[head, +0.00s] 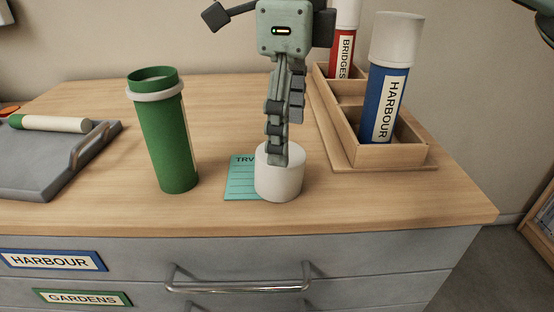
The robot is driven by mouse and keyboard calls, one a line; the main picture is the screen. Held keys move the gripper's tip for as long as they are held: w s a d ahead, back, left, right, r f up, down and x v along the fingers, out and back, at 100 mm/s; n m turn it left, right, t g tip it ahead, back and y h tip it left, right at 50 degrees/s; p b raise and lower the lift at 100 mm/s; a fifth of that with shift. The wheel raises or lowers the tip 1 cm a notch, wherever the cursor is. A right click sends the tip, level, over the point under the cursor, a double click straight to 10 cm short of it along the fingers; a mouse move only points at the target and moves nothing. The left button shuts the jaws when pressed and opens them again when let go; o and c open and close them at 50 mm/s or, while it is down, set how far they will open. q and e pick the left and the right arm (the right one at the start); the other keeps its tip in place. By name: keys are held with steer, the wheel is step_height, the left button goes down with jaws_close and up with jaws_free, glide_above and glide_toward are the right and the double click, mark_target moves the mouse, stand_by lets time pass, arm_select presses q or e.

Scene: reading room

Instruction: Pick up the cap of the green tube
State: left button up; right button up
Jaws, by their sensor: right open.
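The green tube (168,140) stands upright and open-topped on the wooden top, with a white ring below its rim. A white cylindrical cap (280,183) stands to its right, partly over a teal card (240,182). My right gripper (278,158) points straight down at the cap, its fingers seen nearly edge-on. It is open, with the fingertips at the cap's top. The front finger overlaps the cap in the picture; I cannot tell whether it touches. My left gripper is not in view.
A wooden rack (395,152) at the right holds a blue HARBOUR tube (384,100) and a red BRIDGES tube (343,50), both white-capped. Drawers with a metal handle (238,289) are below the front edge.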

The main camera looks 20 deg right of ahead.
steer(key=f, duration=0.4)
steer(key=shift+s+a+f, duration=0.15)
steer(key=shift+a+f, duration=0.1)
steer(key=shift+f, duration=0.5)
steer(key=shift+c, duration=0.2)
steer(key=c, duration=1)
steer(key=shift+o, duration=0.2)
steer(key=shift+r, duration=0.1)
